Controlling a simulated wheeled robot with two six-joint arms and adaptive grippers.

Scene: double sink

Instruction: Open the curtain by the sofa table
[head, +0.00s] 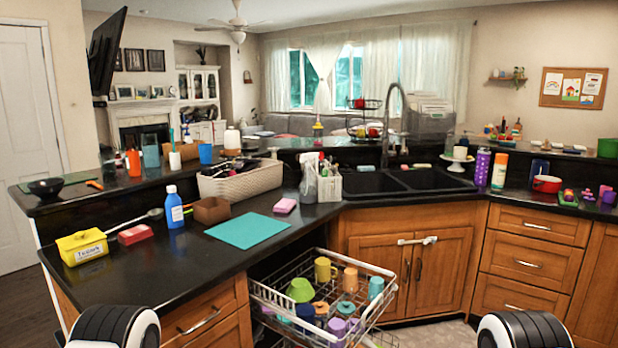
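Pale sheer curtains hang at the windows on the far wall in the head view. One curtain panel (323,70) between two panes is gathered narrow at its lower part. Another panel (380,72) hangs to its right, and a wide panel (436,70) hangs full further right. Greenish window panes (301,80) show between the panels. A grey sofa (290,122) stands below the windows, partly hidden by the raised counter. I cannot make out a sofa table clearly. Neither gripper shows; only rounded black and white parts of my arms are at the bottom edge.
A black kitchen counter (290,222) with a double sink (415,181) lies between me and the windows. A pulled-out dishwasher rack (322,300) with colourful cups stands low in front. Wooden floor (28,300) shows at the left, by a white door (18,150).

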